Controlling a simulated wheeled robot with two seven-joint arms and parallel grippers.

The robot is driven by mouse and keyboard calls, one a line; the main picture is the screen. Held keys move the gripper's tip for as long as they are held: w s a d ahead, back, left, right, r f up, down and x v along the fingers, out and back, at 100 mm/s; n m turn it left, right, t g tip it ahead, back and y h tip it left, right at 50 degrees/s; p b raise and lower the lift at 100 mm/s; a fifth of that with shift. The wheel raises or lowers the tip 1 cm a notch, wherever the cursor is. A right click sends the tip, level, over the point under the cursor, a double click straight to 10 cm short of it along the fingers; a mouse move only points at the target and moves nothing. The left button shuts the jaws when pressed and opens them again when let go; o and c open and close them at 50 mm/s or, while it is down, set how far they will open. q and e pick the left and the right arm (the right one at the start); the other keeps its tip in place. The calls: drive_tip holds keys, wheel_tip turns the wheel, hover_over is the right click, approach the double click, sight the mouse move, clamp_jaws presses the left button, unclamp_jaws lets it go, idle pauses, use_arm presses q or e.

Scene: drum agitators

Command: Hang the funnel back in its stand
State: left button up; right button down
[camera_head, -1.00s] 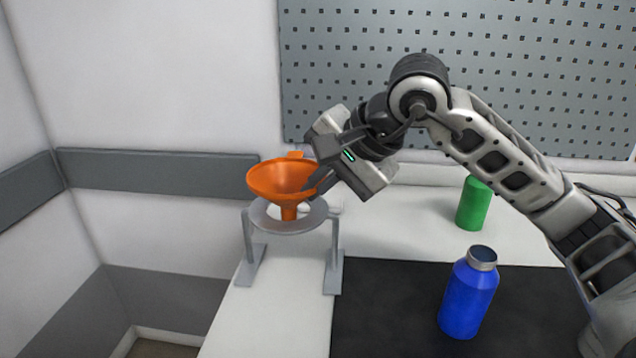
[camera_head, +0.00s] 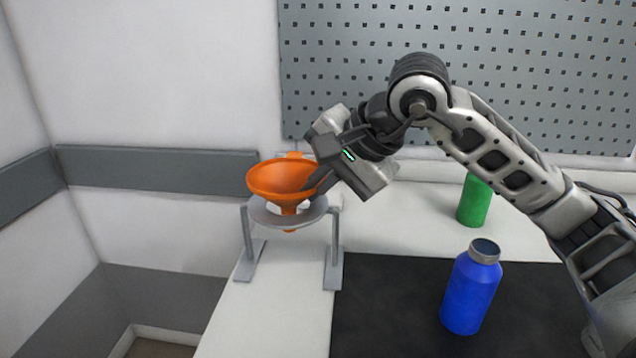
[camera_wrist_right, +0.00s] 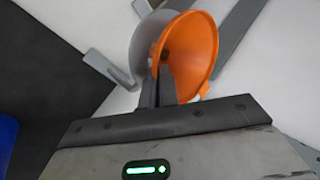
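The orange funnel (camera_head: 280,178) is upright at the grey stand (camera_head: 262,214), its bowl just above the ring and its spout passing down through the ring opening. I cannot tell whether the bowl rests on the ring. My right gripper (camera_head: 312,188) is at the funnel's right side, its fingers close together on the rim. In the right wrist view the fingers (camera_wrist_right: 162,88) pinch the edge of the funnel (camera_wrist_right: 192,50), with the stand ring (camera_wrist_right: 148,38) behind it. My left gripper is not in view.
A blue bottle (camera_head: 470,290) stands on the black mat (camera_head: 390,310) at the front right. A green bottle (camera_head: 474,202) stands behind it. A wall with a grey rail (camera_head: 160,163) and a pegboard (camera_head: 460,50) bound the back.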

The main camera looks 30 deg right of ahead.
drive_tip(key=shift+f+b, duration=0.25)
drive_tip(key=shift+b, duration=0.05)
idle(0.4)
drive_tip(key=c, duration=1.3)
unclamp_jaws()
drive_tip(key=shift+p+v, duration=0.55)
drive_tip(key=shift+v, duration=2.5)
